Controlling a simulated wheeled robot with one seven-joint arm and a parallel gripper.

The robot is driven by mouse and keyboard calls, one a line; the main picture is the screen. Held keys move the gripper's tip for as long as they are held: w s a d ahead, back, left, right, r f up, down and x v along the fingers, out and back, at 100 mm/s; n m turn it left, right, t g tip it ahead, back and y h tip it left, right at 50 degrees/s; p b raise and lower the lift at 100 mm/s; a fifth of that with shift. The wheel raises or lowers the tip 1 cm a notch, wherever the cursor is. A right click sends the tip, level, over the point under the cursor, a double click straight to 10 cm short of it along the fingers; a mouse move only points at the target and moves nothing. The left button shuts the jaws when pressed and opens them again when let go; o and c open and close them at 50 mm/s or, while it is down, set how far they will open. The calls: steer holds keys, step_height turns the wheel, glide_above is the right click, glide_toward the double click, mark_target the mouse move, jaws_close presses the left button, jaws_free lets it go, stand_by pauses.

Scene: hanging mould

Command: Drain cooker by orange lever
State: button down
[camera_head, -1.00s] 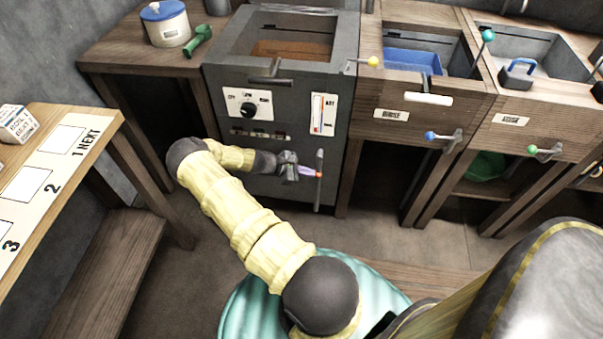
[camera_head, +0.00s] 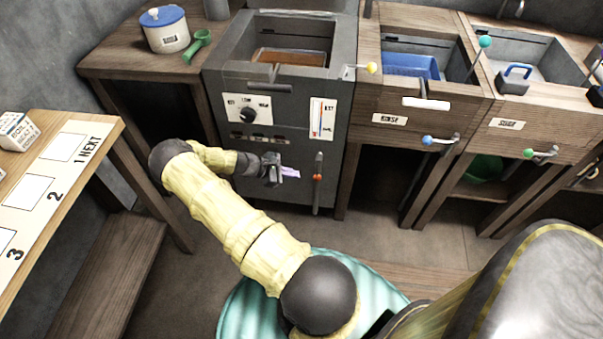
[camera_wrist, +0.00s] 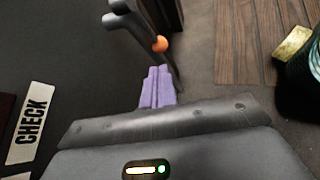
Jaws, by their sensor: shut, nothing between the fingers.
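The cooker (camera_head: 225,150) is a dark grey cabinet with an open basin on top, holding something brown. A drain lever with an orange knob (camera_head: 317,177) stands upright on the lower right of its front. The orange knob also shows in the wrist view (camera_wrist: 160,44), just beyond my fingertips. My gripper (camera_head: 291,172) is at the cooker's lower front, to the left of the lever and apart from it. In the wrist view my gripper's purple fingers (camera_wrist: 158,88) are together with nothing between them.
A dial (camera_head: 249,112) and a red-striped gauge (camera_head: 322,118) are on the cooker front. A rinse station with a blue basket (camera_head: 411,66) and blue-knobbed lever (camera_head: 428,139) stands to the right. A side table (camera_head: 95,122) with a numbered strip is at left.

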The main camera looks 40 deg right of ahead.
steer(key=v, duration=0.8)
steer(key=shift+a+f+p, duration=0.15)
steer(key=shift+a+p, duration=0.05)
steer(key=shift+p, duration=0.15)
steer(key=shift+w, duration=0.15)
stand_by(3.6)
steer(key=s+a+r+m+t+y, duration=0.4)
steer(key=a+r+m+y, duration=0.3)
steer(key=a+r, duration=0.8)
steer(key=s+a+r+m+t+y, duration=0.2)
steer(key=s+a+r+t+y, duration=0.1)
steer(key=s+a+r, duration=0.5)
step_height(320, 180, up, 5)
steer(key=s+t, duration=0.1)
steer(key=s, duration=0.1)
steer(key=shift+s+a+t, duration=0.3)
steer(key=shift+s+a, duration=0.05)
steer(key=shift+a, duration=0.05)
steer(key=shift+f, duration=0.1)
